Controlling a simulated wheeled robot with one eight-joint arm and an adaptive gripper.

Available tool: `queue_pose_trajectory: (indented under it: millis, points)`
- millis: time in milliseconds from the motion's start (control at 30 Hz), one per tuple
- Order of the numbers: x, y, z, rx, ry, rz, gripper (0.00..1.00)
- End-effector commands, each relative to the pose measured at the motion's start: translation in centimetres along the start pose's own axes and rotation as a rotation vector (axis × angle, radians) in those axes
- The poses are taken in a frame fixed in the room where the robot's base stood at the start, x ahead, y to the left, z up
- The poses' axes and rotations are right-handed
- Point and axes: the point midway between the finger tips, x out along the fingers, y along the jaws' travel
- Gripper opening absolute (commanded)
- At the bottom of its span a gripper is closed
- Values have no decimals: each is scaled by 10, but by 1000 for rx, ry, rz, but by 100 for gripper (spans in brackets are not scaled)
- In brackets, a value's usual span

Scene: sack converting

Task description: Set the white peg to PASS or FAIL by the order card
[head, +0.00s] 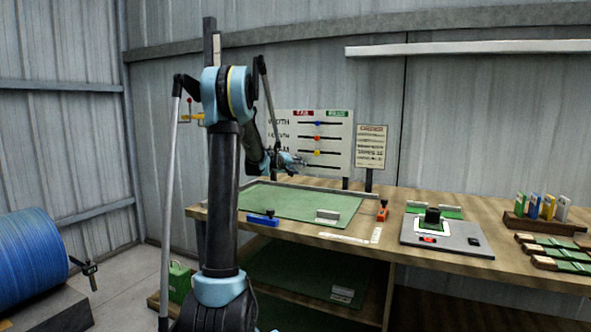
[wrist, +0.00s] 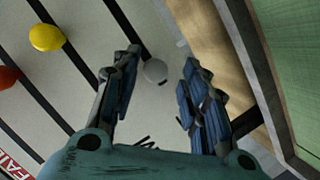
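The white board (head: 340,132) on the back of the bench has dark horizontal slots, with a red label at top left and a green one at top right. In the wrist view the red label (wrist: 12,166) reads FAIL. The white peg (wrist: 154,71) sits on a dark slot of the board, between the fingers of my gripper (wrist: 155,85). The fingers are open, with gaps on both sides of the peg. In the head view my gripper (head: 300,162) is at the board's lower part and hides the peg. The order card (head: 371,147) stands right of the board; its text is unreadable.
A yellow peg (wrist: 46,37) and an orange-red peg (wrist: 8,77) are on neighbouring slots; a blue peg (head: 317,124) is higher. Below lies a green mat (head: 290,203) with a blue-handled tool (head: 263,218). A grey panel (head: 450,235) lies farther right.

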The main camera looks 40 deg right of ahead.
Motion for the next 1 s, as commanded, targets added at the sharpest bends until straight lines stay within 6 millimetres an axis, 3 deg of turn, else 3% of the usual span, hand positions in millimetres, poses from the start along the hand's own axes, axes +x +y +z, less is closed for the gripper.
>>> queue_pose_trajectory:
  millis: [367, 1000]
  points:
    - [-8, 2, 1, 0, -1, 2, 41]
    - [-107, -1, 0, -1, 0, 0, 41]
